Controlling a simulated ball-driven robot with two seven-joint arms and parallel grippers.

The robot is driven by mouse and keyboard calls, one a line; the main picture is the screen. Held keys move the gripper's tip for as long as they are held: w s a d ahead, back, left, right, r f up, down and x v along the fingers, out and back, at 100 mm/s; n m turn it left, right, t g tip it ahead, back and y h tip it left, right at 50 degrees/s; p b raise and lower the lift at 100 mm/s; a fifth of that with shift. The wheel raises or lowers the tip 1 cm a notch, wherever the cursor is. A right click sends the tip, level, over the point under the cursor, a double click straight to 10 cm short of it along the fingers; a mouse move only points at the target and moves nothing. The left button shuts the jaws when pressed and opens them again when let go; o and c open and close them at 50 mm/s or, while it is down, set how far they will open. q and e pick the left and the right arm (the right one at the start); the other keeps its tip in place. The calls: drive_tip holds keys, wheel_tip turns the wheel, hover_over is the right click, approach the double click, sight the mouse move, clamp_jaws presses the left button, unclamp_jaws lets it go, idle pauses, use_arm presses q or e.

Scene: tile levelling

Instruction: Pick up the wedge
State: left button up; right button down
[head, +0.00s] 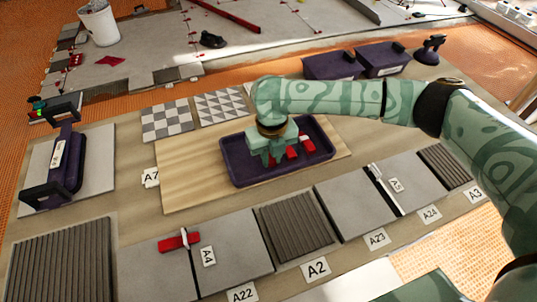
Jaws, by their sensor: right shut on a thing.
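A dark purple tray (236,172) sits on a wooden board in the middle of the table, with red wedges (308,144) in its right half. My right gripper (273,160) reaches down into the tray and is shut on a red wedge, largely hidden by the fingers. Another red wedge (178,242) lies on a grey tile near label A4, beside a thin white clip (193,256). My left gripper is not in view.
Grey tiles and ribbed dark tiles (296,229) line the front, with a white clip (376,171) at a right-hand joint. A purple tool with handles (68,158) stands at left. Purple bins (332,66) stand behind my right arm. Patterned tiles (167,119) lie behind the board.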

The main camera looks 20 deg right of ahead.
sight(271, 160)
wheel_tip(271, 160, up, 4)
drive_tip(key=p, duration=0.2)
drive_tip(key=shift+r+p, duration=0.1)
drive_tip(key=shift+p, duration=0.25)
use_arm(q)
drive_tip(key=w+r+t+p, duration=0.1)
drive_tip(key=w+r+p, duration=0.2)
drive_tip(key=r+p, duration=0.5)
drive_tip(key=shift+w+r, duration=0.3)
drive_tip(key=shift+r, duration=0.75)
use_arm(e)
drive_tip(key=s+d+r, duration=0.2)
drive_tip(key=s+r, duration=0.7)
drive_tip(key=s, duration=0.4)
drive_tip(key=shift+s+d, duration=0.15)
drive_tip(key=shift+s, duration=0.25)
drive_tip(key=shift+f, duration=0.1)
